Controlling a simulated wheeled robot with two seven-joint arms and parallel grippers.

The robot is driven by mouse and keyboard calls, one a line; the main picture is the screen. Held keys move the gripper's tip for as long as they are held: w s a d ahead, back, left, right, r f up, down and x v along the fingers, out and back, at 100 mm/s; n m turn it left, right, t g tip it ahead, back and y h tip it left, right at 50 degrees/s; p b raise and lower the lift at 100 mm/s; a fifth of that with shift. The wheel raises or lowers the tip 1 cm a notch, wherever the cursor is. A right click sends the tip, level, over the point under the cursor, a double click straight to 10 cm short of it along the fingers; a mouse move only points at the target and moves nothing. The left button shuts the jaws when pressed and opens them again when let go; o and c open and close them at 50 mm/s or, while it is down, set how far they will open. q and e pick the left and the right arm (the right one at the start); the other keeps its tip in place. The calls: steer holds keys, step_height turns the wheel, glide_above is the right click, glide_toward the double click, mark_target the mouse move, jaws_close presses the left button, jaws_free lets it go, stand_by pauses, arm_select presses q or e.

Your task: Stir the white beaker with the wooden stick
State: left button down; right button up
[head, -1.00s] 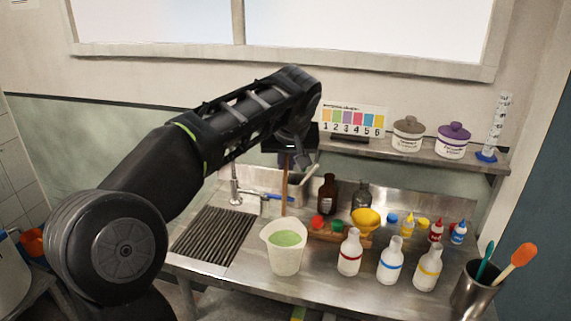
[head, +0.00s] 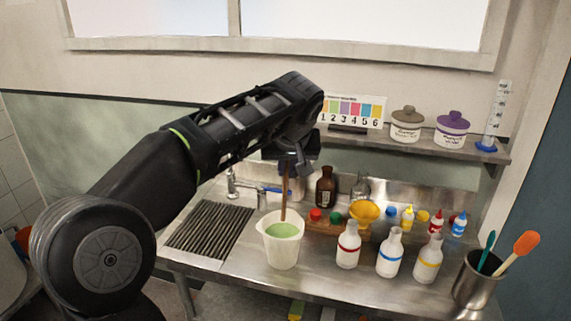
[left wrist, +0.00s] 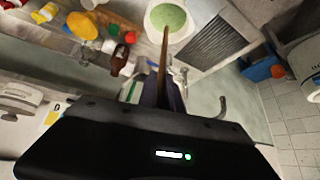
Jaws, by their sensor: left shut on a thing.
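The white beaker (head: 281,255) stands upright on the steel counter and holds pale green liquid (head: 284,230). It also shows at the top of the left wrist view (left wrist: 150,22). My left gripper (head: 287,174) is above and behind the beaker, shut on the wooden stick (head: 284,200). The stick hangs nearly upright, its lower end at the beaker's mouth, overlapping the green liquid in the left wrist view (left wrist: 163,52). I cannot tell whether the tip touches the liquid. My right gripper is not in view.
Several white bottles (head: 389,256) stand right of the beaker. A wooden rack (head: 322,228), yellow bowl (head: 364,212) and brown bottle (head: 325,190) are behind. A ribbed drainboard (head: 210,232) and tap (head: 231,186) lie left. A metal cup (head: 474,284) holds spatulas at right.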

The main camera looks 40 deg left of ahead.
mark_target(284, 201)
arm_select(q)
steer(key=shift+w+a+f+b, duration=0.15)
steer(key=shift+a+f+b, duration=0.05)
steer(key=shift+f+b, duration=1.3)
steer(key=shift+w+a+f+b, duration=0.2)
steer(key=shift+f+b, duration=0.85)
steer(key=shift+f, duration=0.9)
steer(key=shift+w+a+f+b, duration=0.15)
steer(key=shift+a+f+b, duration=0.05)
steer(key=shift+f+b, duration=1.3)
steer(key=shift+f, duration=0.2)
